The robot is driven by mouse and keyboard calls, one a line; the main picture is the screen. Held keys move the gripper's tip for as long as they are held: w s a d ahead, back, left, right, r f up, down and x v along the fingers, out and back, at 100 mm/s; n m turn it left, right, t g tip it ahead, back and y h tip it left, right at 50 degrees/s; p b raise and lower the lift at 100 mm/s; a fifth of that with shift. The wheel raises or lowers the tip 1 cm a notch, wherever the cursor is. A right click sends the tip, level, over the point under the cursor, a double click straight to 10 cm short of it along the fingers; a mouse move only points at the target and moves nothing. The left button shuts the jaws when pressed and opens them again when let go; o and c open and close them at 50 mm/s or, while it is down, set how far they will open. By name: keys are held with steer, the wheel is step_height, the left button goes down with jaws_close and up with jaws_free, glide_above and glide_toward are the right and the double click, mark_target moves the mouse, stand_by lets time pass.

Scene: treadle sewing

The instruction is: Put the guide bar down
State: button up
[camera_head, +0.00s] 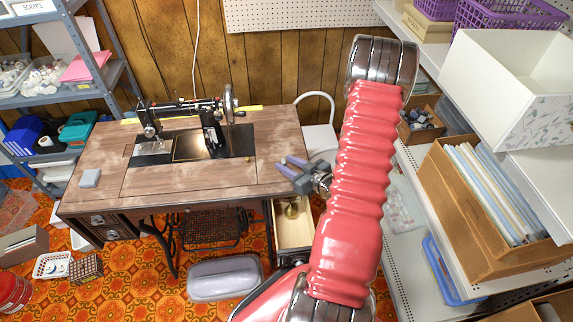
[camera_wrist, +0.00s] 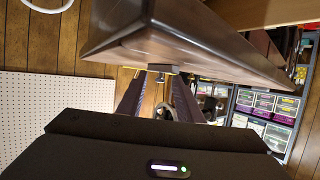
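My gripper (camera_head: 284,166) is at the right front edge of the wooden sewing table (camera_head: 205,185). In the wrist view its two dark fingers (camera_wrist: 158,95) stand apart, and I see nothing clamped between them. A small dark and yellow thing (camera_wrist: 163,69) shows past the fingertips under the brown table edge (camera_wrist: 200,35); I cannot tell what it is. I cannot pick out the guide bar for certain. A long yellow strip (camera_head: 250,108) lies behind the black sewing machine (camera_head: 212,125).
An open drawer (camera_head: 293,232) with a brass-coloured thing inside is below my gripper. A white chair (camera_head: 320,136) stands behind the table's right end. Shelves with a cardboard box of folders (camera_head: 440,185) crowd the right. A grey oblong case (camera_head: 225,278) lies on the patterned floor.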

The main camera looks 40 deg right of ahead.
jaws_close()
stand_by(0.4)
steer(key=shift+r, duration=0.1)
step_height(320, 180, up, 10)
stand_by(0.8)
stand_by(0.5)
